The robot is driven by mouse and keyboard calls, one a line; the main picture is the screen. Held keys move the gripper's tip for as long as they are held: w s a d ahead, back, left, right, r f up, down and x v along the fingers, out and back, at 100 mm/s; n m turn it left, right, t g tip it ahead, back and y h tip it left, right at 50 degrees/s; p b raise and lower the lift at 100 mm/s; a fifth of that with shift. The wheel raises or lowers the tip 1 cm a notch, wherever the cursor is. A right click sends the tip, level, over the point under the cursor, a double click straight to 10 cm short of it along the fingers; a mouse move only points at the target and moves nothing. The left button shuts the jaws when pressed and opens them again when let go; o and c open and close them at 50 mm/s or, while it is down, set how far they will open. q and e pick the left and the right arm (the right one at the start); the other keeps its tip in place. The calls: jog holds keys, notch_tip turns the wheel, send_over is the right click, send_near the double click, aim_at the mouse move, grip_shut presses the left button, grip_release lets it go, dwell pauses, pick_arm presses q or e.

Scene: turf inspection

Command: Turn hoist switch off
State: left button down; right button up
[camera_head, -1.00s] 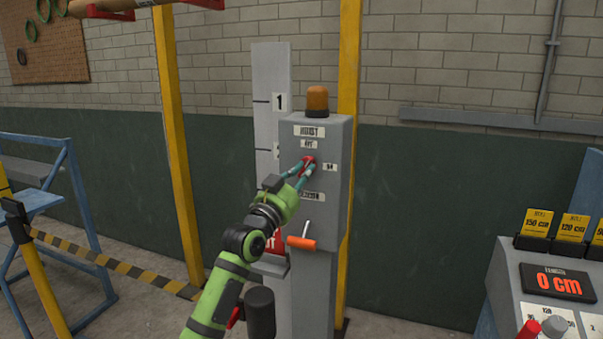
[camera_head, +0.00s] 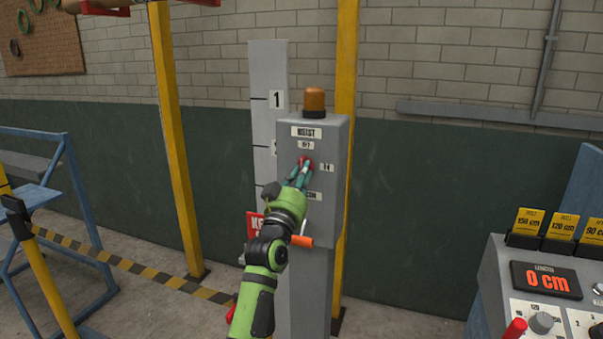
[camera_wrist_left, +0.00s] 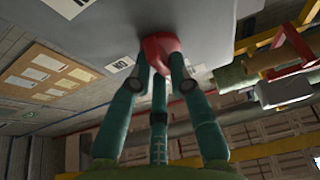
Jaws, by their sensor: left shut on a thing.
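The grey hoist box (camera_head: 335,150) stands on a grey post, with a label reading HOIST and an orange beacon (camera_head: 314,102) on top. The red hoist switch (camera_head: 307,160) is on its front face, below a small label and left of another; it also shows in the left wrist view (camera_wrist_left: 160,50). My left gripper (camera_head: 302,168) is shut on the red switch, its teal fingers on both sides of it. The fingers hide part of the switch, so its exact setting is unclear. My right gripper is not in view.
An orange-handled lever (camera_head: 302,241) sits low on the hoist box, close to my left arm. Yellow posts (camera_head: 178,150) stand on both sides. A striped barrier (camera_head: 130,266) runs at left. A console (camera_head: 510,270) reading 0 cm stands at right.

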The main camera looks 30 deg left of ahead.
pick_arm(q)
jog(key=shift+f, duration=0.1)
jog(key=c, duration=1.1)
grip_release()
jog(key=shift+c, duration=0.2)
jog(key=v, duration=1.2)
